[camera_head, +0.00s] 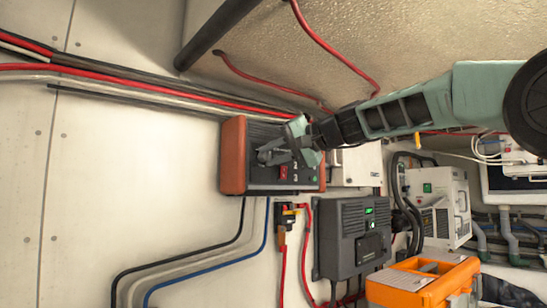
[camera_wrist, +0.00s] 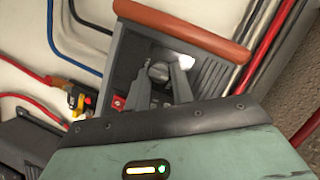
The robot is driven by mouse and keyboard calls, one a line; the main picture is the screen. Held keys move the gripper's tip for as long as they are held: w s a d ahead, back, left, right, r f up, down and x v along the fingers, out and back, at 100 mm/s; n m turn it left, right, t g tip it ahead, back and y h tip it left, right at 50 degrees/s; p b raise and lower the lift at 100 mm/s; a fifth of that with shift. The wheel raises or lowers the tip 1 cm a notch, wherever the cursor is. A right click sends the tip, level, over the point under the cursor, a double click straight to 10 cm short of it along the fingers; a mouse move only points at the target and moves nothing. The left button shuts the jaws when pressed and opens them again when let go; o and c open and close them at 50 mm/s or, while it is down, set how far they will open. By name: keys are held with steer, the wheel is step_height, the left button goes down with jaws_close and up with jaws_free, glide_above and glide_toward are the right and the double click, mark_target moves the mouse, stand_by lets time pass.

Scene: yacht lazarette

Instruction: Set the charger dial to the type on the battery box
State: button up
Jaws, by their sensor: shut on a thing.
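The charger (camera_head: 233,155) is a dark grey wall unit with orange-brown ends, a red switch and small white numerals on its face. In the wrist view its orange-brown end (camera_wrist: 185,25) lies across the top. My gripper (camera_head: 271,156) is at the charger's face. In the wrist view my gripper (camera_wrist: 162,78) has its two fingers on either side of the dark round dial (camera_wrist: 158,69), shut on it. The fingers hide part of the dial, and its pointer setting cannot be read. No type label on a battery box can be read.
An orange box (camera_head: 408,280) stands low at right. Below the charger are a red-and-yellow switch (camera_head: 287,217) with red cables and a dark grey unit (camera_head: 335,240) with a green display. A white unit (camera_head: 440,205) is farther right.

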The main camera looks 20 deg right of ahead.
steer(key=o, duration=0.9)
steer(key=shift+o, duration=0.2)
steer(key=shift+d, duration=0.1)
steer(key=shift+s+d, duration=0.2)
steer(key=shift+s, duration=0.05)
steer(key=b+v, duration=0.6)
steer(key=v, duration=1)
steer(key=shift+s+r, duration=0.15)
steer(key=shift+s, duration=0.15)
steer(key=shift+d, duration=0.15)
